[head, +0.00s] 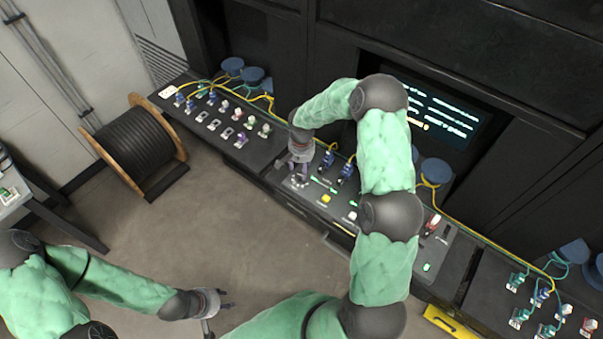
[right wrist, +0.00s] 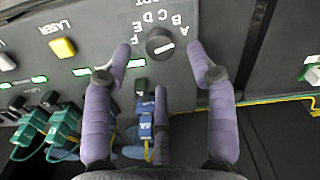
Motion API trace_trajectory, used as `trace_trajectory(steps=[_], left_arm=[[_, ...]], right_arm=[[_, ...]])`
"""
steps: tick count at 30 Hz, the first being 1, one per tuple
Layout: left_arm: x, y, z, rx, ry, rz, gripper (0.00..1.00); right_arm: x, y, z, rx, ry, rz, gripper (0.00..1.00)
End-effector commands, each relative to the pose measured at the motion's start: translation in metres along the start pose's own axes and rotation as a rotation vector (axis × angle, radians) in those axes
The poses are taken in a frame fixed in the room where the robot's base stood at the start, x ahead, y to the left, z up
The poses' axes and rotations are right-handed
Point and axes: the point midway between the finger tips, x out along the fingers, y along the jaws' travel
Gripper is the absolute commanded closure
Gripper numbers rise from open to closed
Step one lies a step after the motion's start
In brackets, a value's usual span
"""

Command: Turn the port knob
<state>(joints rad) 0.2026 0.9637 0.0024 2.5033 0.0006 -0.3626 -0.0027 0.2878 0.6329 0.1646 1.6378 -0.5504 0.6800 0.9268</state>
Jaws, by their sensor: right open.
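The port knob (right wrist: 160,44) is a dark round dial with a white mark, ringed by letters A to F on a grey panel in the right wrist view. In the head view the knob's spot on the console lies under my right gripper (head: 299,168) and is mostly hidden. My right gripper (right wrist: 158,55) is open, its purple fingers spread on either side of the knob with a third finger below it in the picture. Contact with the knob is not visible. My left gripper (head: 222,303) hangs over the floor at the lower left, its fingers apart and empty.
A yellow LASER button (right wrist: 63,47) sits on the panel left of the knob. Blue connectors (head: 346,170) with cables stand on the console near my right gripper. A screen (head: 440,110) is behind my right arm. A cable spool (head: 135,145) stands on the floor at the left.

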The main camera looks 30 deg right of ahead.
Motion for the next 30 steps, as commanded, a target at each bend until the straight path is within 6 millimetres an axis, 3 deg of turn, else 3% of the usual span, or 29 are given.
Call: trace_trajectory(steps=[3,9,20,26,30], left_arm=[[-0.001,0.0,0.0,0.0,0.0,0.0,0.6],[-0.002,0.001,0.0,0.0,0.0,0.0,0.6],[-0.002,0.001,0.0,0.0,0.0,0.0,0.6],[-0.002,0.001,0.0,0.0,0.0,0.0,0.6],[-0.002,0.001,0.0,0.0,0.0,0.0,0.6]], right_arm=[[0.019,0.0,0.001,-0.001,-0.002,0.001,0.43],[0.037,0.0,0.0,-0.001,0.0,0.0,0.43],[0.042,0.0,0.0,-0.001,0.0,-0.001,0.43],[0.042,0.0,0.0,-0.001,0.0,-0.001,0.96],[0.042,0.0,0.0,-0.002,0.0,-0.001,0.99]])
